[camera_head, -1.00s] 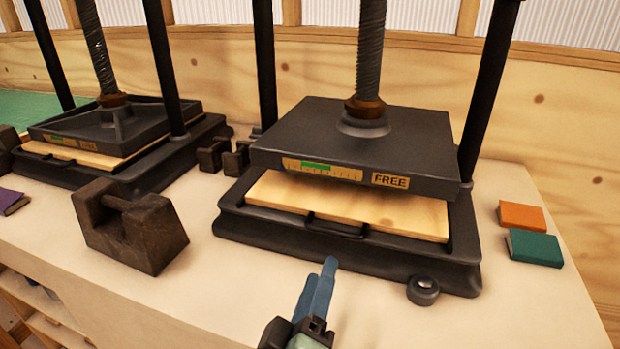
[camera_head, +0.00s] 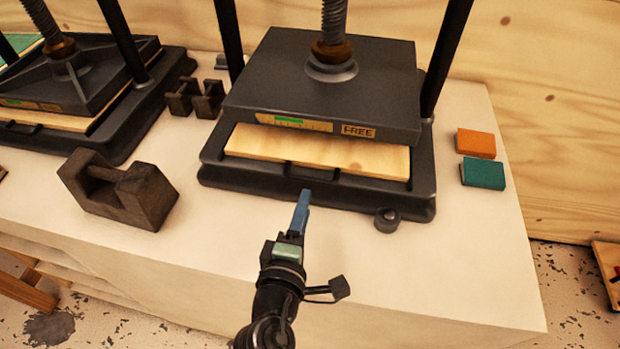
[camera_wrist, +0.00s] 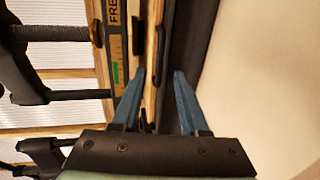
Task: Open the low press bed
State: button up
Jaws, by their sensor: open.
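The press on the right has a dark frame, a raised platen (camera_head: 320,90) with a FREE label (camera_head: 358,131), and a low bed carrying a pale wooden board (camera_head: 320,152). A dark handle (camera_head: 311,173) sits at the middle of the bed's front edge. My gripper (camera_head: 303,196) is just in front of this handle, with a small gap visible. In the wrist view my gripper (camera_wrist: 159,73) has its two blue fingers apart, with nothing held between them. The press's front edge and FREE label (camera_wrist: 113,14) show sideways beyond the fingers.
A second press (camera_head: 65,85) stands at the left. A dark iron weight (camera_head: 118,190) sits on the bench left of my gripper. A round knob (camera_head: 387,219) is at the bed's front right corner. Orange (camera_head: 475,143) and teal (camera_head: 483,173) blocks lie right. The bench front is clear.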

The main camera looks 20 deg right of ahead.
jog(key=x, duration=0.7)
jog(key=shift+w+d, duration=0.1)
jog(key=shift+c, duration=0.3)
grip_shut()
jog(key=shift+f, duration=0.1)
dwell(0.9)
